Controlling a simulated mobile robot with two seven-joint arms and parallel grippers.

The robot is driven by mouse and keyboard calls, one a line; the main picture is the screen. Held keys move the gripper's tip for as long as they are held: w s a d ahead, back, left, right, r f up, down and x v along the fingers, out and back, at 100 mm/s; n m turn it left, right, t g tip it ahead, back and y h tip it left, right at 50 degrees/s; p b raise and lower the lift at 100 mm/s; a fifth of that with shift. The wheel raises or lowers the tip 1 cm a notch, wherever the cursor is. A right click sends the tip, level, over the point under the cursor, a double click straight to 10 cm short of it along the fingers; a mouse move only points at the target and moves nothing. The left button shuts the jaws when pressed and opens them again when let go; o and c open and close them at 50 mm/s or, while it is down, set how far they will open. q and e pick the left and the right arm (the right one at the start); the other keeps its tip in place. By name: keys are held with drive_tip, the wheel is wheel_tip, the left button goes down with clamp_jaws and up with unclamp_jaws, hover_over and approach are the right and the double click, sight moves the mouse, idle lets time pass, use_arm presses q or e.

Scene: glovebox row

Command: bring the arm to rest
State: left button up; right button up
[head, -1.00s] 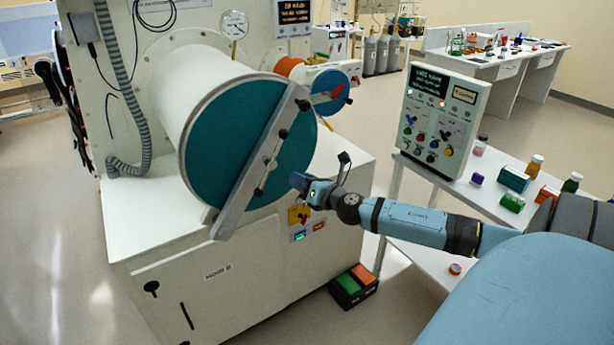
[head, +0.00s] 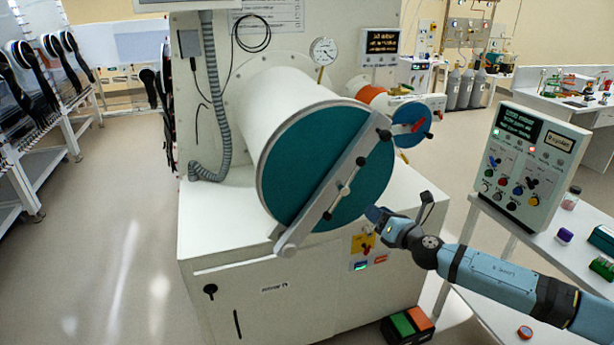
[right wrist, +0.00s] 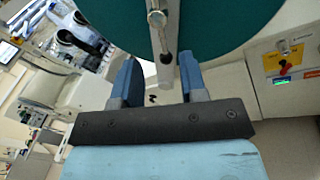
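My right gripper (head: 374,214) is at the end of the blue arm that comes in from the right. It is just in front of the lower right part of the large teal round door (head: 292,150). In the right wrist view its two blue fingers (right wrist: 158,75) stand apart with nothing between them. Beyond them are the teal door (right wrist: 215,22) and the door's grey bar (right wrist: 163,68). I cannot tell a small gap from contact, but the fingers hold nothing. The grey bar (head: 318,205) lies slanted across the door. My left gripper is not in view.
The white cabinet (head: 225,280) carries the chamber. A small blue round door (head: 412,122) is behind it to the right. A control panel (head: 530,160) stands on a white table at the right. Floor at left is clear.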

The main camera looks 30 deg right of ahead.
drive_tip(key=shift+f, duration=0.1)
drive_tip(key=s+a+f+m+g, duration=0.2)
drive_tip(key=s+a+f+m, duration=0.35)
drive_tip(key=f, duration=0.25)
drive_tip(key=s+a+f+m+g, duration=0.2)
drive_tip(key=s+a+f+m, duration=0.2)
drive_tip(key=a+f+m, duration=0.35)
drive_tip(key=s+a+f+m+g+y, duration=0.1)
drive_tip(key=s+a+f+m, duration=0.1)
drive_tip(key=s+a+m, duration=0.2)
drive_tip(key=s+a+f+m+g+y, duration=0.1)
drive_tip(key=s+a+f+m, duration=0.2)
drive_tip(key=a, duration=0.6)
drive_tip(key=s+a+f+m+g+y+p, duration=0.1)
drive_tip(key=s+a+f+m, duration=0.2)
drive_tip(key=s+a+m, duration=0.3)
drive_tip(key=shift+s+a+f+m+y, duration=0.2)
drive_tip(key=shift+s+a+m+y, duration=0.15)
drive_tip(key=shift+a+m, duration=0.2)
drive_tip(key=shift+d, duration=0.2)
